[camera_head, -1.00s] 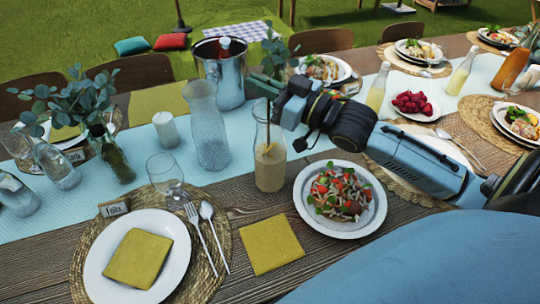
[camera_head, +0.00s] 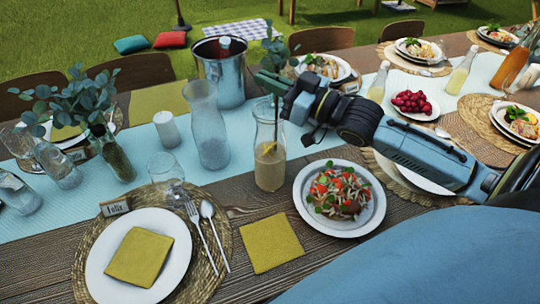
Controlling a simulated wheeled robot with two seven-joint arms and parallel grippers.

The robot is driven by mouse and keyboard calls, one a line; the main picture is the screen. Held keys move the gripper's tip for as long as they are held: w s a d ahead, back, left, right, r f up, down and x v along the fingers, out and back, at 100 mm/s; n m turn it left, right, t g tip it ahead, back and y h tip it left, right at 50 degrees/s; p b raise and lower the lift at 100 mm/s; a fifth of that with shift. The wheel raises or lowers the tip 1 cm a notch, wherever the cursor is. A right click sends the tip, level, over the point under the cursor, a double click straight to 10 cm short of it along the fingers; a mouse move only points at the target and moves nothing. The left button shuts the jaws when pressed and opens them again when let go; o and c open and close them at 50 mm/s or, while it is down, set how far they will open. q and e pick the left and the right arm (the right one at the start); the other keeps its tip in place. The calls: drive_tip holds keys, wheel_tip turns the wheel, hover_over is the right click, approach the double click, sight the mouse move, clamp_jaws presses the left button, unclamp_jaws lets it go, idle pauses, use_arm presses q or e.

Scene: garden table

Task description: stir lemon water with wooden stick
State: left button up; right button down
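A clear glass carafe (camera_head: 270,172) of cloudy pale lemon water stands upright near the middle, with a yellow lemon slice (camera_head: 269,148) showing inside. The thin dark wooden stick (camera_head: 276,122) stands in the carafe, its upper end rising through the mouth and its lower part blurred by the liquid. My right gripper (camera_head: 272,84) is above the carafe mouth, its greenish fingers at the stick's top. The fingers appear shut on the stick, though the contact is small in the picture. My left gripper is not in view.
A plate of salad (camera_head: 339,200) stands close to the carafe's right. A yellow napkin (camera_head: 271,244) lies in front. A wine glass (camera_head: 166,172) stands to the left.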

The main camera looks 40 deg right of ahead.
drive_tip(key=shift+x, duration=1)
drive_tip(key=shift+a+f, duration=0.1)
drive_tip(key=shift+f, duration=0.05)
drive_tip(key=shift+s+f, duration=0.1)
drive_tip(key=shift+f, duration=0.1)
drive_tip(key=shift+f, duration=0.65)
drive_tip(key=c, duration=1.5)
unclamp_jaws()
drive_tip(key=shift+c, duration=0.2)
